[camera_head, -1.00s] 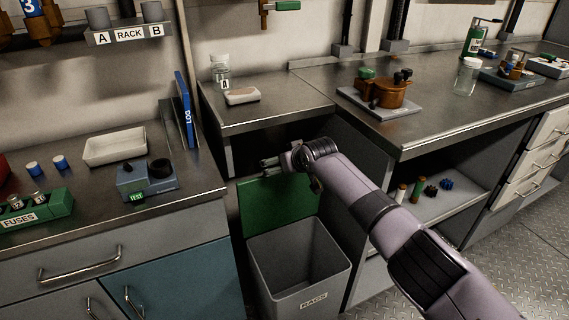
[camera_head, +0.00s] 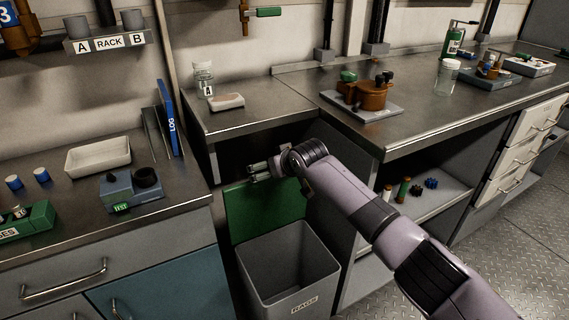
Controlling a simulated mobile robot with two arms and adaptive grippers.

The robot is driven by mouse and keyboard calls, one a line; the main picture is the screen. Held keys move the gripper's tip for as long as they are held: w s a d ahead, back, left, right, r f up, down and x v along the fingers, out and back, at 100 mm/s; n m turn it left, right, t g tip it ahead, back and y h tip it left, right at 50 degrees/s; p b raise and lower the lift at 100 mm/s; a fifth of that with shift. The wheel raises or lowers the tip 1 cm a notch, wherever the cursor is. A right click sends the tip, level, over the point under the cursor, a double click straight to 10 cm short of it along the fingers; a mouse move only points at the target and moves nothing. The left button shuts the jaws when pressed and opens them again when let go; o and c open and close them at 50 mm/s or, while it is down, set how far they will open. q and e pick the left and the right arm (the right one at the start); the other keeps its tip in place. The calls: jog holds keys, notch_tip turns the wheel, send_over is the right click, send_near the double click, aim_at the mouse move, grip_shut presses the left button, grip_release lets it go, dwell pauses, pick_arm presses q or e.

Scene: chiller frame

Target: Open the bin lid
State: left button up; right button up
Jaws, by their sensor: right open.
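The grey bin (camera_head: 290,268), labelled RAGS, stands on the floor in the gap between the counters. Its green lid (camera_head: 262,212) is raised and stands upright at the bin's back edge, leaving the bin's mouth open. My right gripper (camera_head: 254,172) is open, just above the lid's top edge and under the counter's front. The arm hides part of the space behind it, and I cannot tell whether the fingers touch the lid. My left gripper is not in view.
The counter edge (camera_head: 262,122) runs just above my right gripper. An open shelf (camera_head: 436,205) with small parts lies to the right. A teal cabinet door (camera_head: 160,275) borders the bin on the left. Free floor (camera_head: 500,240) shows at lower right.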

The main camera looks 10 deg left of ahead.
jog(key=v, duration=0.9)
jog(key=shift+s+r, duration=0.15)
jog(key=shift+s, duration=0.05)
jog(key=shift+d, duration=0.1)
